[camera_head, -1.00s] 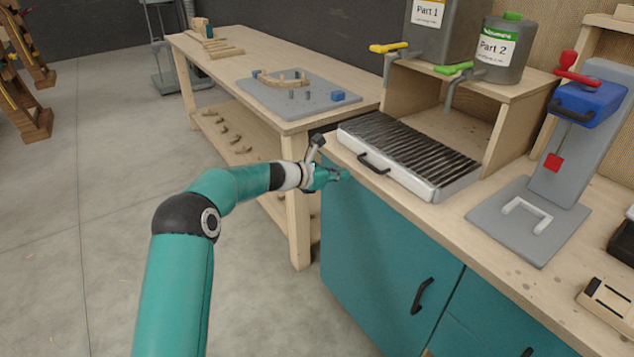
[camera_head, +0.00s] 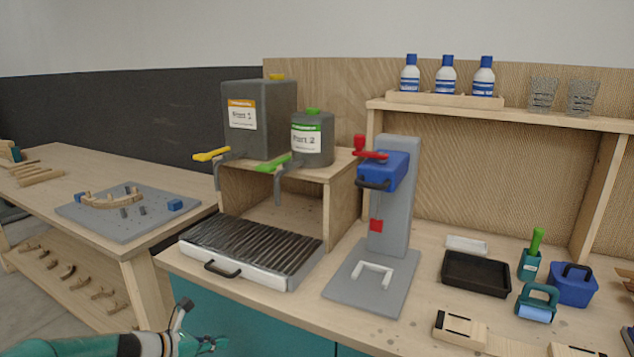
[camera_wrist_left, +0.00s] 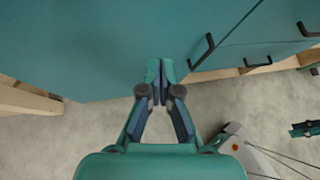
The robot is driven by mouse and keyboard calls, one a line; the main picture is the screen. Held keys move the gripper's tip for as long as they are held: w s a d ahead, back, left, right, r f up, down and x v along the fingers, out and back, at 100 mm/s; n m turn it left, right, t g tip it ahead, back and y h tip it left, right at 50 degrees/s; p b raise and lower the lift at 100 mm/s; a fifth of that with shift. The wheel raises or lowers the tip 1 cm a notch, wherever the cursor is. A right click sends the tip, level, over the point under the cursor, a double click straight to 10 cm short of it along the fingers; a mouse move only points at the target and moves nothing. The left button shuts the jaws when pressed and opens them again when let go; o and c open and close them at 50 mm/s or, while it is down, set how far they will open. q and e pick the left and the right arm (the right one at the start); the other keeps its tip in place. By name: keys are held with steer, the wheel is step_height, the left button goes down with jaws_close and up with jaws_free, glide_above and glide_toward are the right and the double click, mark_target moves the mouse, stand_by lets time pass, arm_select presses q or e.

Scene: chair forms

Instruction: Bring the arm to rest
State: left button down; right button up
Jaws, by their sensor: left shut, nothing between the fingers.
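My left gripper (camera_head: 210,344) is at the bottom of the head view, in front of the teal cabinet and below the worktop edge. In the left wrist view my left gripper (camera_wrist_left: 160,72) has its fingertips together with nothing between them. Its fingers point toward the teal cabinet front (camera_wrist_left: 90,40). My left arm comes in from the lower left. My right gripper does not show clearly in these views.
The worktop above holds a ribbed drip tray (camera_head: 250,250), Part 1 (camera_head: 260,115) and Part 2 (camera_head: 312,140) containers and a grey stand with a blue head (camera_head: 382,172). A bench with a grey jig board (camera_head: 100,222) stands left. Cabinet handles (camera_wrist_left: 202,50) stick out.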

arm_select(q)
steer(key=s+d+f+m+g+y+p, duration=0.1)
steer(key=s+d+f+m+g, duration=0.35)
steer(key=s+f, duration=0.45)
steer(key=s+d+f+m+g+y+p, duration=0.1)
steer(key=s+d+f+m+g, duration=0.3)
steer(key=s+f, duration=0.45)
steer(key=s+d+f+m, duration=0.1)
steer(key=s+m, duration=0.8)
steer(key=s+d+f+m+y, duration=0.1)
steer(key=s+d+m, duration=0.1)
steer(key=s+m, duration=0.6)
steer(key=shift+s+d+m+t+y+p, duration=0.3)
steer(key=shift+s+m+t+p, duration=0.1)
steer(key=shift+m, duration=0.45)
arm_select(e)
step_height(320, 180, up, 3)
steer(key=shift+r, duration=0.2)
arm_select(q)
steer(key=shift+a+f, duration=0.15)
